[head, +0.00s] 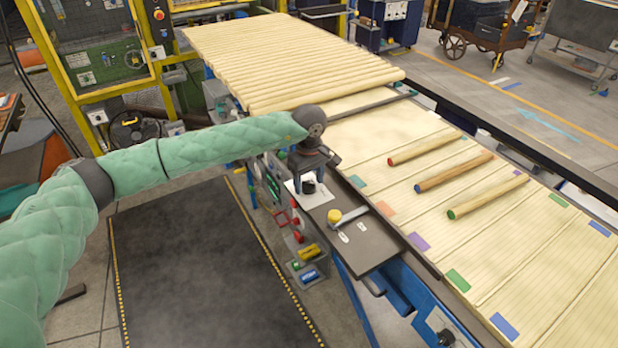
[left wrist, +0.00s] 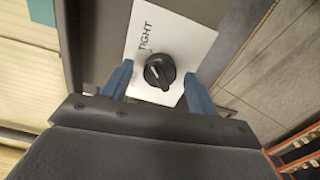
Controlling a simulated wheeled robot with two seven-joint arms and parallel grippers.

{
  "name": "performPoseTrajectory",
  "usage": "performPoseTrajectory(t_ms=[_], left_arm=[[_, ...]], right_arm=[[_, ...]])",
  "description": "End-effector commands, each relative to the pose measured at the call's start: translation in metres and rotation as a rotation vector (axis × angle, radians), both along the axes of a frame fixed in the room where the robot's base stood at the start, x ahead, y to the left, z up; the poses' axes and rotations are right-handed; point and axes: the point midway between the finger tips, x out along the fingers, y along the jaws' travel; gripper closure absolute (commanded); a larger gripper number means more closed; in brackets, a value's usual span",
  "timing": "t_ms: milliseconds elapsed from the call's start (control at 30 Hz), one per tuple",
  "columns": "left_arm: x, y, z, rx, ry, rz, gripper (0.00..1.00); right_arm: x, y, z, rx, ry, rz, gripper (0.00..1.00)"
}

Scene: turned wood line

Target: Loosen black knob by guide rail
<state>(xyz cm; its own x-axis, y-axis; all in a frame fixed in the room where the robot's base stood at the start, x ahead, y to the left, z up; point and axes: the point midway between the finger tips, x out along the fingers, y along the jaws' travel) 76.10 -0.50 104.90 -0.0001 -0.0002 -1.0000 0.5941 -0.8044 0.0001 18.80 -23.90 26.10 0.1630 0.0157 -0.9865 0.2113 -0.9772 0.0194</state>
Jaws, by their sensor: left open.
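The black knob (left wrist: 160,71) sits on a white plate (left wrist: 172,38) printed "TIGHT". A pale pointer line shows on its top. My left gripper (left wrist: 157,74) is open, with one blue finger on each side of the knob and visible gaps between. In the head view, my left gripper (head: 309,181) points down over the white plate (head: 313,198) at the near edge of the line, and the knob (head: 308,187) shows partly between its fingers. A dark bar (head: 362,103) crosses the line behind the gripper; I cannot tell if it is the guide rail. My right gripper is not in view.
A dark mat (head: 215,270) covers the floor.

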Motion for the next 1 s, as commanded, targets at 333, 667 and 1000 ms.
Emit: performPoseTrajectory(t_ms=[333, 667, 1000], left_arm=[[-0.0003, -0.0001, -0.0060, 0.000, 0.000, 0.000, 0.41], [-0.0003, -0.0001, -0.0057, 0.000, 0.000, 0.000, 0.86], [0.0000, -0.0003, -0.0077, -0.001, -0.001, 0.026, 0.86]], right_arm=[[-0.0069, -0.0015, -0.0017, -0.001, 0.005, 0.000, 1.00], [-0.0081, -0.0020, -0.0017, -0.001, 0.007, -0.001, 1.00], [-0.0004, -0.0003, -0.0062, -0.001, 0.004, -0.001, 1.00]])
